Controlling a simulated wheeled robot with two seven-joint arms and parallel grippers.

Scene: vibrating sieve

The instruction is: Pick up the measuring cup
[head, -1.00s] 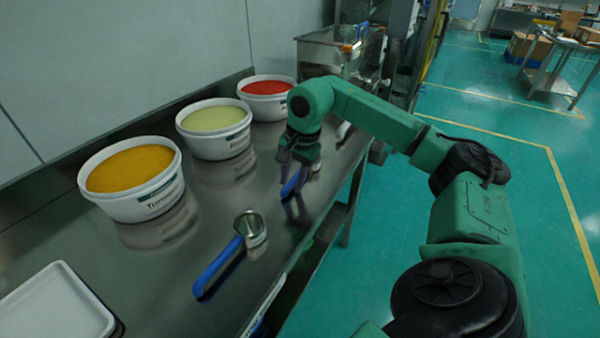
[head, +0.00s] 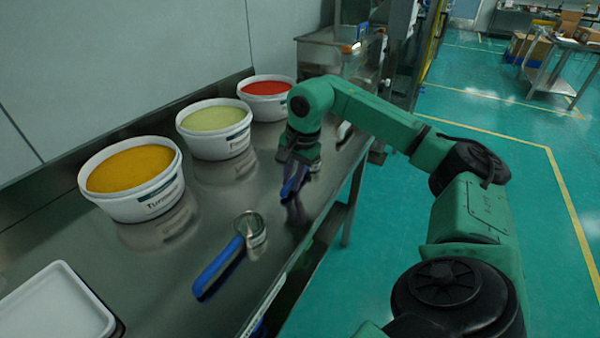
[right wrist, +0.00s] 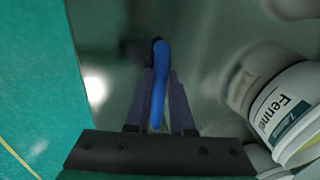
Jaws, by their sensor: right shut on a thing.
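A measuring cup with a blue handle is at my right gripper (head: 292,188), beyond the middle of the table. A second measuring cup (head: 252,226) with a blue handle (head: 218,266) lies nearer on the table, apart from the gripper. My left gripper is not in view.
The steel table (head: 165,275) holds tubs of orange powder (head: 150,203), pale green powder (head: 222,145), labelled Fennel in the right wrist view (right wrist: 290,110), and red powder (head: 268,106) along the wall. A white tray (head: 50,305) lies near left. Open floor is to the right.

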